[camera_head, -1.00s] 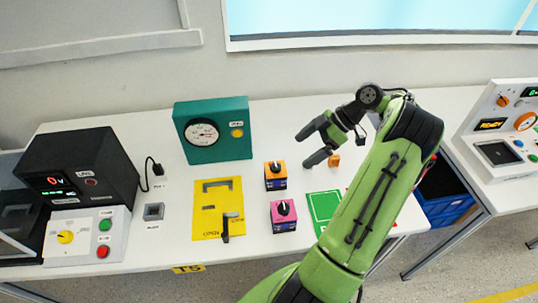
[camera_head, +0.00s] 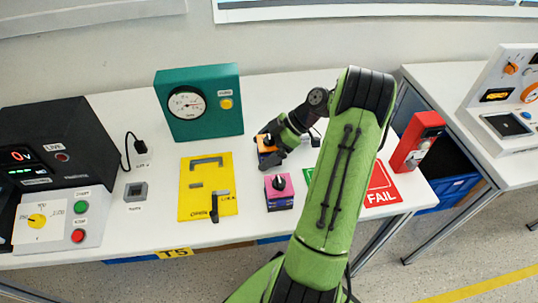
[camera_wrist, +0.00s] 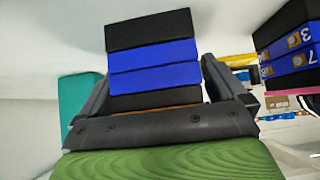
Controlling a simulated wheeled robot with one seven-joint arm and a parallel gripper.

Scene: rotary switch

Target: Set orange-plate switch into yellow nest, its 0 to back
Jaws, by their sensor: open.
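The orange-plate switch (camera_head: 266,141) stands on the white table, right of the yellow nest. My gripper (camera_head: 269,151) is over it, with its fingers down around the switch. In the wrist view the switch's black and blue body (camera_wrist: 153,52) sits between the two open fingers, with a thin orange strip close to the palm. I cannot tell whether a finger touches it. Its dial and 0 mark are hidden. The yellow nest (camera_head: 193,203) is a flat plate with a dark angled bracket at the back, a small yellow block and a dark lever by the word OPEN.
A pink-plate switch (camera_head: 279,203) stands just in front of the orange one. A teal gauge box (camera_head: 215,127) is behind the nest. A small grey socket (camera_head: 136,190) and a black LIVE box (camera_head: 60,150) are left. A red FAIL mat (camera_head: 382,185) is right.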

